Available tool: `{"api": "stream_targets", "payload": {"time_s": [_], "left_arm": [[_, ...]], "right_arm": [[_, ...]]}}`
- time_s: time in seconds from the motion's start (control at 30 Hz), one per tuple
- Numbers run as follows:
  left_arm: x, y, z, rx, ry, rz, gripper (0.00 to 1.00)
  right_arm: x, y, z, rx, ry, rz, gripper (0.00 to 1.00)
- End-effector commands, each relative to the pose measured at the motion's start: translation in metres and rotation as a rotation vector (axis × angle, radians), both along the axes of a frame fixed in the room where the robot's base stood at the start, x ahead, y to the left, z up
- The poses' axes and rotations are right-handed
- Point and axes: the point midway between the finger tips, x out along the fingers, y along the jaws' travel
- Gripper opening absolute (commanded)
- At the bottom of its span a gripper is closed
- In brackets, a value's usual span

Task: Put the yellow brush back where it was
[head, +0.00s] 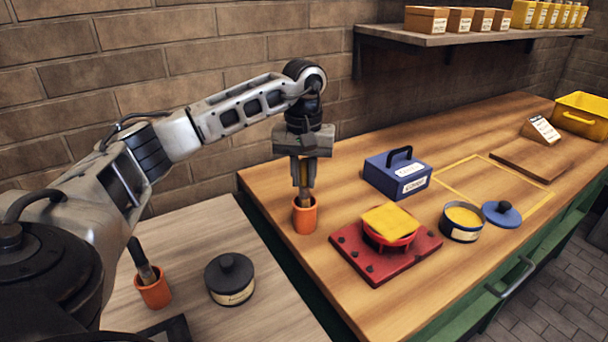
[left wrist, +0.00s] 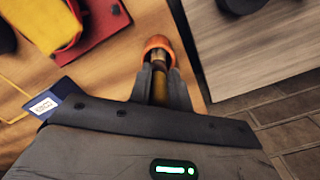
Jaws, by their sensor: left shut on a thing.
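My left gripper (head: 304,189) points straight down over an orange cup (head: 305,217) near the left end of the wooden bench. It is shut on the yellow brush (left wrist: 160,88), whose yellowish handle shows between the fingers in the left wrist view. The brush's lower end is in or right over the cup's mouth; the cup also shows in the left wrist view (left wrist: 157,43). I cannot tell whether the brush touches the cup's bottom. A second orange cup (head: 154,290) on the pale table holds a dark-handled brush (head: 142,262). My right gripper is not in view.
A dark lidded tin (head: 230,279) stands on the pale table (head: 190,225). On the bench are a blue box (head: 397,178), a red plate (head: 350,248) with a yellow cloth (head: 391,221), an open tin (head: 462,222) and a blue lid (head: 502,214). A shelf (head: 470,36) hangs behind.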

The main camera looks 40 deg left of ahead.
Motion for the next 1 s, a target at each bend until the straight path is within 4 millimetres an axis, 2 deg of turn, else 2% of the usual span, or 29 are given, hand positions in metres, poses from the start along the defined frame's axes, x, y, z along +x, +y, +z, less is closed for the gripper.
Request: {"api": "stream_targets", "payload": {"time_s": [0.33,0.37,0.4,0.43,0.77,0.87,1.0], "left_arm": [[0.0,0.0,-0.006,0.0,-0.001,0.0,0.0],[0.0,0.0,-0.005,0.0,-0.001,0.0,0.25],[0.0,0.0,-0.005,0.0,-0.001,0.0,0.36],[0.0,0.0,-0.005,0.0,-0.001,0.0,0.41],[0.0,0.0,-0.001,-0.001,-0.002,0.0,0.41],[0.001,0.0,0.008,0.0,-0.005,0.0,0.41],[0.002,0.0,0.035,-0.002,-0.008,0.0,0.41]], "right_arm": [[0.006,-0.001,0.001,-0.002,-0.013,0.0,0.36],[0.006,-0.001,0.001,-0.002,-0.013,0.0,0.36],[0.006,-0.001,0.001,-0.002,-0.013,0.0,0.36],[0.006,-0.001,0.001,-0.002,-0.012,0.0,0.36],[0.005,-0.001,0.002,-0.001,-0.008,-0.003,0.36],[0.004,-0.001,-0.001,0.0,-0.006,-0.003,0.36],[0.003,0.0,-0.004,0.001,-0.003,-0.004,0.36]]}}
